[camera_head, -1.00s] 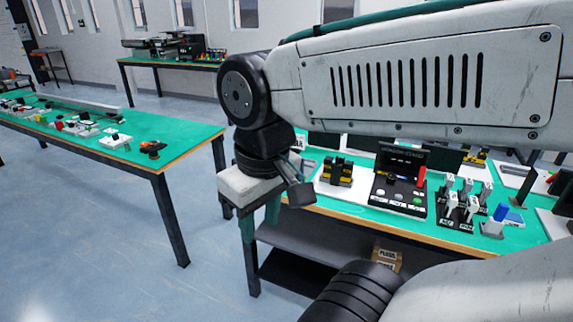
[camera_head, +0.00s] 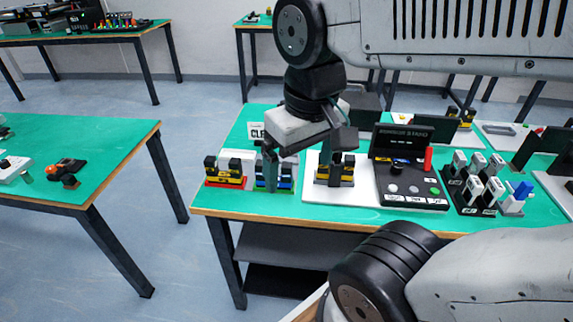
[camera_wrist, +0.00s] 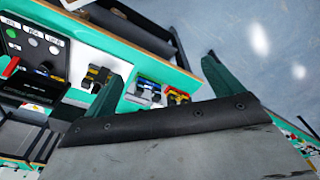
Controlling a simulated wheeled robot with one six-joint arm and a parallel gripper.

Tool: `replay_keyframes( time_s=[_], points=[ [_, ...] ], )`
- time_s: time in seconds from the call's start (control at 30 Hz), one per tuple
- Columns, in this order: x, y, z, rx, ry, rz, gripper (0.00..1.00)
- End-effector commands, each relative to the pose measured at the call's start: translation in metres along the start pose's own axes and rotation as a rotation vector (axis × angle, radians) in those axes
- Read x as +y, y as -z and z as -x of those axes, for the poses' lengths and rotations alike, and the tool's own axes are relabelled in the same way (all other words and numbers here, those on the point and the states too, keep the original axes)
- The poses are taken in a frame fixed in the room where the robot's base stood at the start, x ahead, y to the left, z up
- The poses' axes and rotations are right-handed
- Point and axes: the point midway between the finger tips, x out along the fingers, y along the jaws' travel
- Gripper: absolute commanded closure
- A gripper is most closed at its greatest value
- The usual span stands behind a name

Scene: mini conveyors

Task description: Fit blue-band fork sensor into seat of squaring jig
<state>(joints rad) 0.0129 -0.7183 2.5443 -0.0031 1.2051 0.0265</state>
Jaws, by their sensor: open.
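The blue-band fork sensor (camera_head: 285,177) stands upright, black and grey with a blue band, in a green-edged holder near the table's front left; it also shows in the wrist view (camera_wrist: 146,91). My gripper (camera_head: 303,180) is open and empty. In the head view its fingers overlap the blue-band sensor and the yellow-and-black unit, partly hiding both; its height above them is unclear. The wrist view shows its two green fingers spread apart (camera_wrist: 163,82). The yellow-and-black unit (camera_head: 346,170) stands on a white plate (camera_head: 313,186). I cannot tell which fixture is the squaring jig.
A yellow-banded sensor (camera_head: 225,173) stands in a red-edged holder at left. A black button console (camera_head: 409,185) with an upright panel is right of the white plate. A rack of several grey pieces (camera_head: 475,182) stands farther right. Green tabletop is clear at the front left corner.

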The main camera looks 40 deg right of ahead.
Motion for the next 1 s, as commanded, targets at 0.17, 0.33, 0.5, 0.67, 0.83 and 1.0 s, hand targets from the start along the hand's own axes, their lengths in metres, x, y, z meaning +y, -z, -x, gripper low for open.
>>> replay_keyframes(
  time_s=[0.17,0.33,0.5,0.67,0.83,1.0],
  points=[
    [0.010,0.049,-0.018,-0.033,-0.006,-0.142,0.00],
    [0.030,0.108,-0.053,-0.061,-0.016,-0.335,0.00],
    [0.055,0.159,-0.102,-0.085,-0.026,-0.521,0.00],
    [0.077,0.189,-0.146,-0.099,-0.035,-0.656,0.00],
    [0.089,0.203,-0.174,-0.105,-0.040,-0.733,0.00],
    [0.092,0.206,-0.192,-0.107,-0.042,-0.753,0.00]
  ],
)
